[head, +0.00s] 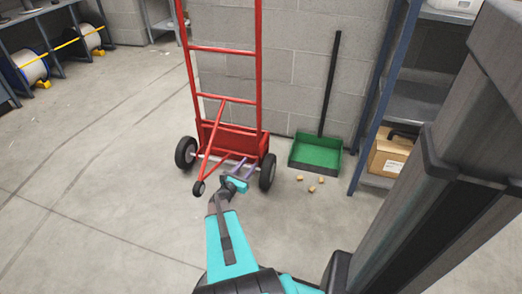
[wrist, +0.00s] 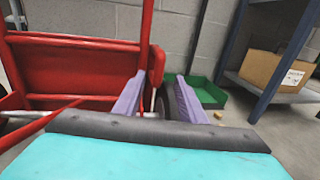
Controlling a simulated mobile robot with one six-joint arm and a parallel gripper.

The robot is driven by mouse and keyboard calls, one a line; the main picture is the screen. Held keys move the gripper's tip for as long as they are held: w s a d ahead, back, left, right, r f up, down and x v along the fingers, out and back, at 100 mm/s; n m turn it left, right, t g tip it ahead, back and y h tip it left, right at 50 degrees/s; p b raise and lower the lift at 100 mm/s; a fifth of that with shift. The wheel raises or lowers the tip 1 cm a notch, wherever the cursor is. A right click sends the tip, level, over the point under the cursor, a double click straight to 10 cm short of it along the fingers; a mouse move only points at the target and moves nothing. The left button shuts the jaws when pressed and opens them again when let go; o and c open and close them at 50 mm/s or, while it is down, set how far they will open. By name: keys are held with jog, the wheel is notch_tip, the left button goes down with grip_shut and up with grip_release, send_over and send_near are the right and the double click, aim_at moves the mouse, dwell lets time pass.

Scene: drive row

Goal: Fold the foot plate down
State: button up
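A red hand truck (head: 259,70) stands upright against the block wall. Its red foot plate (head: 235,138) is folded up against the lower frame; it also shows large at the left of the wrist view (wrist: 75,70). My gripper (head: 238,160) is low in front of the foot plate's right part, near the right wheel (head: 267,171). In the wrist view the two purple fingers (wrist: 159,76) are apart, with the plate's right edge showing between their tips. Nothing is clearly held. I cannot tell whether the fingers touch the plate.
A green dustpan (head: 315,153) with a black handle leans at the wall to the right. Several small tan blocks (head: 312,189) lie before it. A blue-posted shelf (head: 366,120) holds a cardboard box (head: 388,155). A cable reel rack (head: 33,68) is far left. Floor at left is clear.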

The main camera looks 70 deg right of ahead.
aim_at(260, 150)
jog(key=d+b, duration=0.1)
jog(key=d, duration=0.2)
jog(key=s+d+b, duration=0.1)
jog(key=d, duration=0.3)
jog(key=d+b, duration=0.1)
jog(key=d, duration=0.3)
jog(key=shift+s+f, duration=0.15)
jog(key=shift+s, duration=0.1)
jog(key=shift+s+d, duration=0.15)
jog(key=shift+d, duration=0.85)
jog(key=shift+s, duration=0.15)
grip_shut()
